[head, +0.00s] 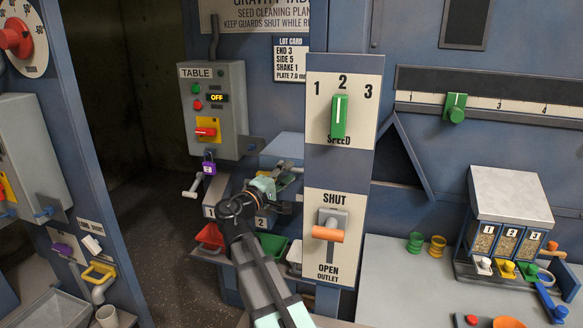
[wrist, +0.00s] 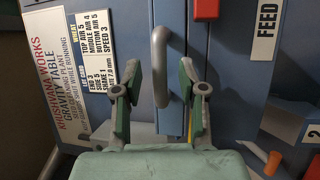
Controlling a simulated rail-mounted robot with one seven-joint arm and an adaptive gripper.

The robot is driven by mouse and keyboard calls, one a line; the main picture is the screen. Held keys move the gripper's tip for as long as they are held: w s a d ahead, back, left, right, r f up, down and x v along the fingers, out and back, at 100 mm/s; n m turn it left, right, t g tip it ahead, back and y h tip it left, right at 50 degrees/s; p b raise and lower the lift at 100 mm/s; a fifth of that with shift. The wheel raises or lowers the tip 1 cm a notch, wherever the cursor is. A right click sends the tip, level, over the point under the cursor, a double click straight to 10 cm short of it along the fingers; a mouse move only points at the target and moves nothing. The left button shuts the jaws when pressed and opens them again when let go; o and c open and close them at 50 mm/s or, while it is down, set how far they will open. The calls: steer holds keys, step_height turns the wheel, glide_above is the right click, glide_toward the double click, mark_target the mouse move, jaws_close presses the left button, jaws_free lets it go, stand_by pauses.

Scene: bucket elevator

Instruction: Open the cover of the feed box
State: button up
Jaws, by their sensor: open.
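My gripper (head: 268,186) is open, reaching in front of a blue-grey box (head: 284,148) beside the table switch box in the head view. In the wrist view my gripper (wrist: 156,84) has one finger on each side of a grey loop handle (wrist: 160,62). The handle stands on a blue panel (wrist: 146,14); the picture does not settle whether either finger touches it. A white FEED label (wrist: 267,34) is on the blue surface to the right. The cover's edges are not clear, and my arm hides part of the box in the head view.
The grey TABLE switch box (head: 213,110) reads OFF, with a purple padlock (head: 209,163) below. The SPEED panel (head: 342,100) and outlet lever (head: 328,234) stand close right of my gripper. Red (head: 210,237) and green (head: 272,246) bins sit below.

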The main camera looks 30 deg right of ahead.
mark_target(301, 154)
steer(key=shift+x, duration=1.2)
steer(key=shift+c, duration=0.3)
jaws_close()
steer(key=shift+r, duration=0.1)
